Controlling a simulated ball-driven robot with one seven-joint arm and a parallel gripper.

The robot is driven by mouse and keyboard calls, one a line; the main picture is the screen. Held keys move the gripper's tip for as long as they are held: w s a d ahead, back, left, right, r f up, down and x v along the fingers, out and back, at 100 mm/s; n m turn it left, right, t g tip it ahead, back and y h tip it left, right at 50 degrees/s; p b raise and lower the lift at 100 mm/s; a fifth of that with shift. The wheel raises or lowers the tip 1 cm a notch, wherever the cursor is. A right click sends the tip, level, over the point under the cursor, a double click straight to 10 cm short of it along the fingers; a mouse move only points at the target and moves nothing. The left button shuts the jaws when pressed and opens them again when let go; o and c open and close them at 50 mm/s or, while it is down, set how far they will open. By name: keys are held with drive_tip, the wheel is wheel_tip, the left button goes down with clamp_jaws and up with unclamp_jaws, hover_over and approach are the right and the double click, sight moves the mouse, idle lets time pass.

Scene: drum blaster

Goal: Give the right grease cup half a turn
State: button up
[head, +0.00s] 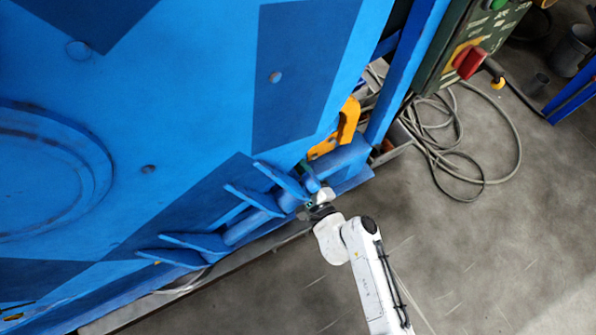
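A blue machine door (200,110) fills the left side of the head view, tilted in the picture. Near its lower right edge, a thick blue hinge bar (240,230) runs between blue bracket plates (270,180). My gripper (312,203) is at the right end of this bar, close against the brackets. A small pale metallic piece (325,195) shows beside the fingers; I cannot tell whether it is the right grease cup or part of my gripper. The fingertips are too small and partly hidden, so their opening cannot be told. No other grease cup can be made out.
A yellow hook-shaped bracket (345,122) stands out just above the hinge. A control box with a red switch (470,62) is at the upper right. Grey cables (450,150) lie loosely on the floor below it. The grey floor (500,250) at the lower right is clear.

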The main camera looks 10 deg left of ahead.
drive_tip(key=shift+m+p, duration=0.3)
drive_tip(key=shift+m, duration=2.5)
drive_tip(key=o, duration=1)
drive_tip(key=shift+o, duration=0.2)
drive_tip(key=p+v, duration=0.3)
drive_tip(key=v, duration=0.8)
drive_tip(key=shift+w, duration=0.1)
